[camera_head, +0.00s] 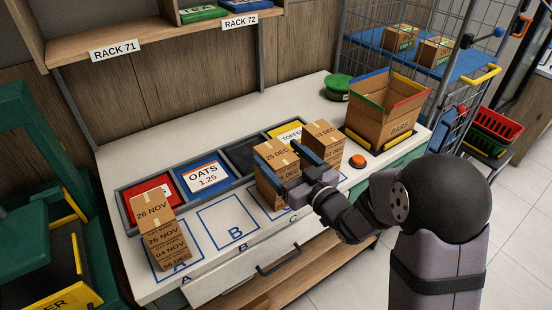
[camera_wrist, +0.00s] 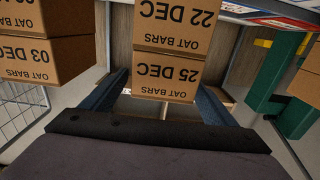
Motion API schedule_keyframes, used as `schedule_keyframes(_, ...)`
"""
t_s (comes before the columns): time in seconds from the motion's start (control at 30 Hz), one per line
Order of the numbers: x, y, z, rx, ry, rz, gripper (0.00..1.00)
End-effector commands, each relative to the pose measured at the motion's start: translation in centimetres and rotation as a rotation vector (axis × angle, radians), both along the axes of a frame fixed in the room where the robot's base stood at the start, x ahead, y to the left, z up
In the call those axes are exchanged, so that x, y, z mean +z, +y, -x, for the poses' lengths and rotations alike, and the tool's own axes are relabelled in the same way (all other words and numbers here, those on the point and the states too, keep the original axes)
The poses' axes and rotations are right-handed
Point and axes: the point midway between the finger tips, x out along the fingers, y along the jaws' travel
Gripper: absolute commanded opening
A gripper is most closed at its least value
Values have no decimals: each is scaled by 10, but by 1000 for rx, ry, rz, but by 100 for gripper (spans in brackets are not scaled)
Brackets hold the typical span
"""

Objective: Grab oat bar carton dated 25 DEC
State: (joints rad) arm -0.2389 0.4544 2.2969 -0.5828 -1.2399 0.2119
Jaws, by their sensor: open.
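The brown oat bar carton marked 25 DEC (camera_head: 275,153) tops a stack in area C. In the wrist view its label reads upside down (camera_wrist: 167,78), and a carton marked 22 DEC (camera_wrist: 175,20) adjoins it, below it in the stack. My gripper (camera_head: 292,161) is at this stack with its blue fingers open. In the wrist view the fingers lie on either side of the 25 DEC carton, with a gap showing at left; I cannot tell whether the right finger touches it. My gripper partly hides the stack in the head view.
A stack topped by a 03 DEC carton (camera_head: 325,133) stands close on the right. Another stack, topped by 26 NOV (camera_head: 151,207), stands in area A. Area B (camera_head: 228,224) is clear. An open BARS box (camera_head: 382,112) and an orange button (camera_head: 358,161) are at the right.

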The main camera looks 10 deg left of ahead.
Motion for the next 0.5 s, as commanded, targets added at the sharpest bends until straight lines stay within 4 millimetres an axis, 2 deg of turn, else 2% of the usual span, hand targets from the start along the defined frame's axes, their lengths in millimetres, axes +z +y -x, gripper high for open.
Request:
schedule_keyframes(0.27, 1, 7, -6, 1, -1, 1, 80)
schedule_keyframes(0.5, 4, 27, -22, 2, 2, 1, 80)
